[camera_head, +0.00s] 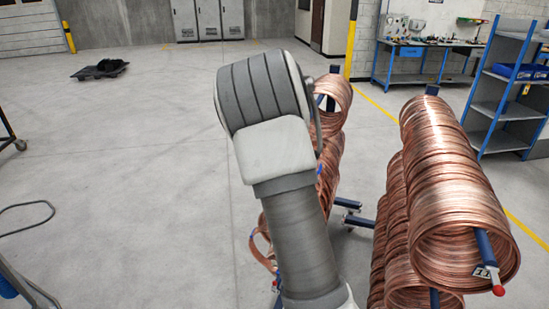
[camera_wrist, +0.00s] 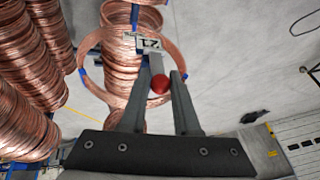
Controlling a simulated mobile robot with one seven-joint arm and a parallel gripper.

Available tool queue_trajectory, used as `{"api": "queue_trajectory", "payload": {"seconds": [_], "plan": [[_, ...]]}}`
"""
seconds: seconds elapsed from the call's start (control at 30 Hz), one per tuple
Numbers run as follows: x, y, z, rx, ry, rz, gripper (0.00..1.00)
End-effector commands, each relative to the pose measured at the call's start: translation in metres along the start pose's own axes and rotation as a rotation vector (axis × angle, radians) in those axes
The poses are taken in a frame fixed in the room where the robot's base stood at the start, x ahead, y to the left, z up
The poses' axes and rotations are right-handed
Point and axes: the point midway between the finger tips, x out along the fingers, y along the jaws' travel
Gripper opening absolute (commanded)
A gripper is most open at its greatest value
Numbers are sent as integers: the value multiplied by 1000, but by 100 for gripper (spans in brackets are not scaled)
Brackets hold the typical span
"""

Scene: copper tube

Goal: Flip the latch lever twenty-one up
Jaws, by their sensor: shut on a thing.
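In the wrist view my gripper (camera_wrist: 163,70) has its two fingers on either side of the latch lever's red ball end (camera_wrist: 160,84). It is shut on the lever. A white label (camera_wrist: 148,43) with the number 21, seen upside down, is at the bar end just beyond the fingertips. The lever's grey shank (camera_wrist: 156,63) runs from the label to the red ball. In the head view my arm hides the gripper and this lever.
Copper tube coils (camera_wrist: 122,65) hang right behind the label, with a loose ring around them. A second rack of coils (camera_head: 440,160) stands at the right, its own red-tipped lever (camera_head: 498,290) pointing out. A blue shelf (camera_head: 505,95) stands behind. The floor at left is largely clear.

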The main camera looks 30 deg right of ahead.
Motion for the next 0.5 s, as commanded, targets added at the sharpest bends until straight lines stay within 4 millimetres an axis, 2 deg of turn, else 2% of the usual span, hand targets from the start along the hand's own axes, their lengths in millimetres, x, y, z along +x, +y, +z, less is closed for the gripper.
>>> {"api": "queue_trajectory", "payload": {"seconds": [0.47, 0.5], "plan": [[2, -1, 1, 5, -20, -3, 0], [2, -1, 1, 5, -20, -3, 32]]}}
